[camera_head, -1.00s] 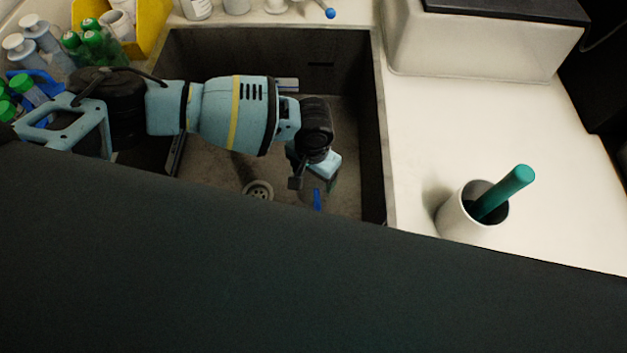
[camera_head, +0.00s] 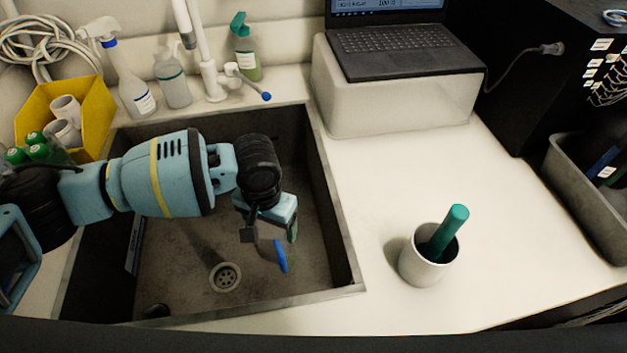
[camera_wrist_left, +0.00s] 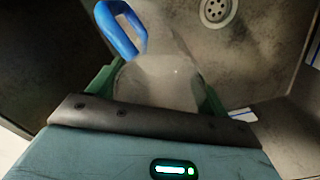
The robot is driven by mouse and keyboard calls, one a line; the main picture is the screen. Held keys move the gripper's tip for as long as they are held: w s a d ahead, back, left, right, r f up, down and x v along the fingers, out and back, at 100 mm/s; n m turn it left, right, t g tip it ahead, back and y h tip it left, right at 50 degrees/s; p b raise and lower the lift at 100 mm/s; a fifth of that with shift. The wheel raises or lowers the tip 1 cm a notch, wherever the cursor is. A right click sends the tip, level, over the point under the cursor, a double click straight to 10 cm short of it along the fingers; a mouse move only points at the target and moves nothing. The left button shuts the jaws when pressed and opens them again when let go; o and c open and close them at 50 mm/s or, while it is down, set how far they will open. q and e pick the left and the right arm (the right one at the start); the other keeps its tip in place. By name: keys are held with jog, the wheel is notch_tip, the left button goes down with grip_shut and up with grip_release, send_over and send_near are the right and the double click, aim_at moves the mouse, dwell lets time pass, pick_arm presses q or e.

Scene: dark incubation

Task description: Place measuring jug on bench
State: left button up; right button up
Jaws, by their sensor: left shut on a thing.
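The measuring jug (camera_wrist_left: 160,78) is clear, with a blue handle, and sits between the green fingers of my left gripper (camera_wrist_left: 157,92) in the left wrist view. The gripper is shut on it. In the head view my left gripper (camera_head: 268,232) is over the sink (camera_head: 180,260), and of the jug mainly the blue handle (camera_head: 281,257) shows below it. The rest of the jug is hard to make out there. The white bench (camera_head: 360,180) lies to the right of the sink. My right gripper is not in view.
A white cup (camera_head: 420,266) with a green stick stands on the bench right of the sink. A laptop (camera_head: 400,62) rests on a pale box (camera_head: 390,100) behind. Bottles and a faucet (camera_head: 210,75) line the back. Bench between box and cup is clear.

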pick_arm(q)
jog(key=s+a+r+n, duration=0.4)
jog(key=s+a+r, duration=0.3)
jog(key=a+r, duration=0.4)
jog(key=shift+a+r, duration=0.25)
jog(key=shift+a, duration=0.3)
